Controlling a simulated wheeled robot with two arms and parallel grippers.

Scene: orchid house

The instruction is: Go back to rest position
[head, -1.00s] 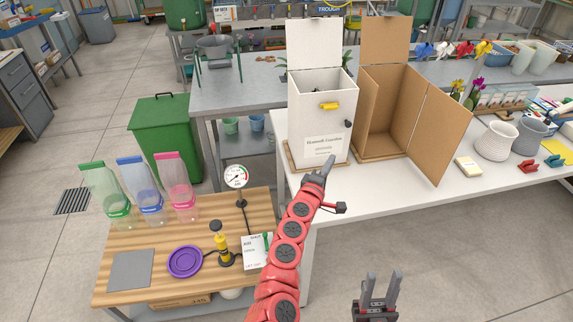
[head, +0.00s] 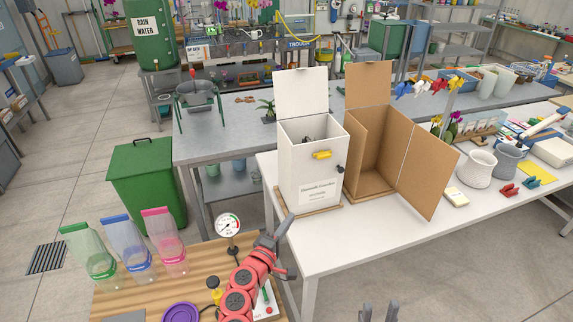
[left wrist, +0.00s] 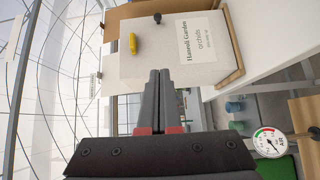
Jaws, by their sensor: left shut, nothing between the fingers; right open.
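My left gripper (head: 287,220) is at the end of the red arm, shut and empty, in front of the white box in the head view. In the left wrist view its two black fingers (left wrist: 160,75) are pressed together with nothing between them. My right gripper (head: 378,312) shows only its fingertips at the bottom edge of the head view, apart and empty. The white lidded box (head: 302,166) stands with its lid up and has a yellow handle (head: 322,154); its labelled front also shows in the left wrist view (left wrist: 172,60).
The open cardboard box (head: 372,182) stands beside the white box on the white table (head: 345,242). A gauge (head: 228,226), tall clear containers (head: 166,248) and a purple disc (head: 180,313) are on the wooden table (head: 203,262). A green bin (head: 146,180) stands behind it.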

